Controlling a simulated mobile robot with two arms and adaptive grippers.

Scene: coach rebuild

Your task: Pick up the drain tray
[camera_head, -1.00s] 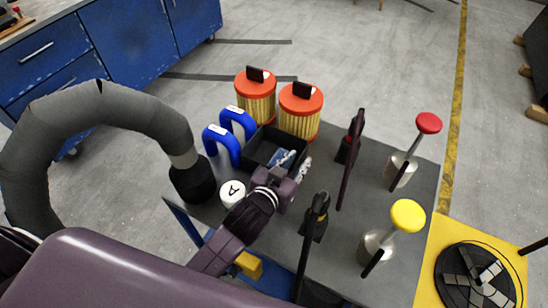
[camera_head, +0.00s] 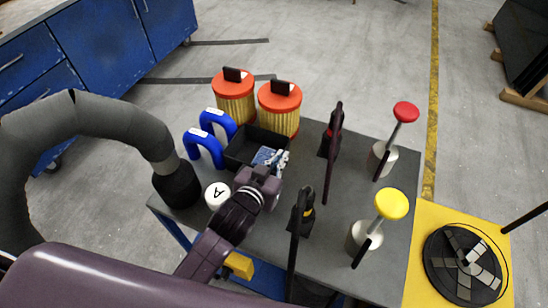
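The drain tray, a black open box (camera_head: 238,160), sits on the grey table top among other items. Something blue lies inside it. My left gripper (camera_head: 277,158) reaches in from below, with its light metal fingers at the tray's near right corner. The fingers overlap the tray's edge in this view. I cannot tell whether they are closed on the wall or still apart. My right gripper is not in view.
Dark upright tools (camera_head: 303,212) and red and yellow-topped cans (camera_head: 391,204) stand to the right.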

